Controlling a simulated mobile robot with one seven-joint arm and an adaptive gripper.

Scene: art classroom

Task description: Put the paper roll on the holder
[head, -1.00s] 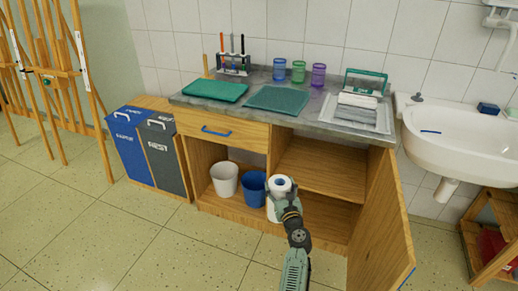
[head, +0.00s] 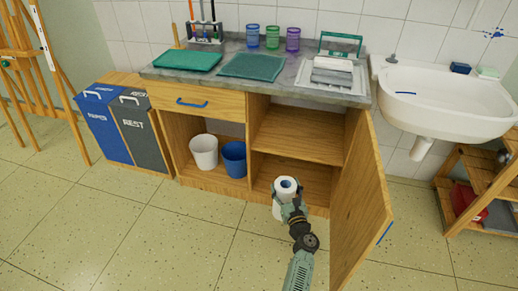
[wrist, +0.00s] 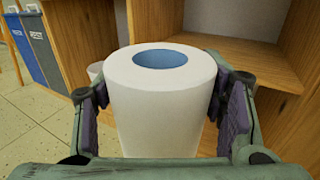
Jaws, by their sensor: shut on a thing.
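The white paper roll (head: 280,208) stands upright in my gripper (head: 290,202), in front of the open cabinet under the counter. In the wrist view the roll (wrist: 160,115) fills the middle, with its blue core facing up. My gripper (wrist: 162,112) has one finger on each side of the roll and is shut on it. The roll's lower end is out of the wrist view. I cannot make out a paper holder for certain in the current views.
The open cabinet door (head: 362,205) stands close on the right of my arm. A white bin (head: 204,152) and a blue bin (head: 233,160) stand in the cabinet. Above are the counter (head: 215,85) and the sink (head: 440,100). The floor at front left is clear.

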